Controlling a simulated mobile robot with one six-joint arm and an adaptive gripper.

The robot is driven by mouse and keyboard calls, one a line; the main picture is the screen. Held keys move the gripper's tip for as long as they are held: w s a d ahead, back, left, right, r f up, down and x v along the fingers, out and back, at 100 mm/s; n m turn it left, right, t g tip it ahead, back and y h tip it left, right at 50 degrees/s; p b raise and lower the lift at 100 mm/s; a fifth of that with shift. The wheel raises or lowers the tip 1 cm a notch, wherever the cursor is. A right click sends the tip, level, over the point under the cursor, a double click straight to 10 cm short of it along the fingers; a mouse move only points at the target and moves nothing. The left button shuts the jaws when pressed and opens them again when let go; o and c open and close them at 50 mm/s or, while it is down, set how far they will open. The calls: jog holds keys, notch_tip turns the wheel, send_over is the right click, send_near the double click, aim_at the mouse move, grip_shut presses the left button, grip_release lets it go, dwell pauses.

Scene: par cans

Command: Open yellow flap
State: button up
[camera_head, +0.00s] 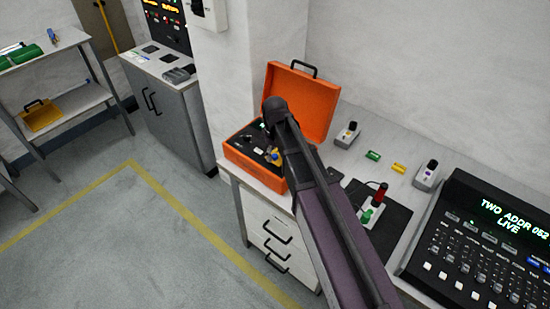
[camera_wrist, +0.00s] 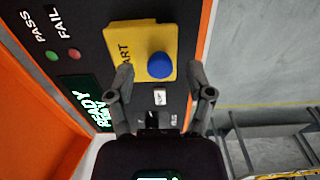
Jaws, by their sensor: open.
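The yellow flap (camera_wrist: 143,42) shows in the wrist view as a yellow plate on a dark panel, with letters reading "ART" and a round blue knob or button (camera_wrist: 160,65) on it. In the head view, the yellow and blue part (camera_head: 274,155) sits in the open orange case (camera_head: 250,172), partly behind my arm. My gripper (camera_wrist: 159,72) is open and empty, its fingertips apart on either side of the blue part in the picture. I cannot tell whether they touch the panel. In the head view my arm hides part of the case.
The raised orange lid (camera_head: 303,95) stands behind the panel. The panel has a green screen (camera_wrist: 84,100) and PASS and FAIL lights (camera_wrist: 75,55). Small boxes, a green and a yellow cylinder, and a lighting console (camera_head: 480,250) are on the bench to the right.

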jog(key=shift+f, duration=0.35)
grip_shut()
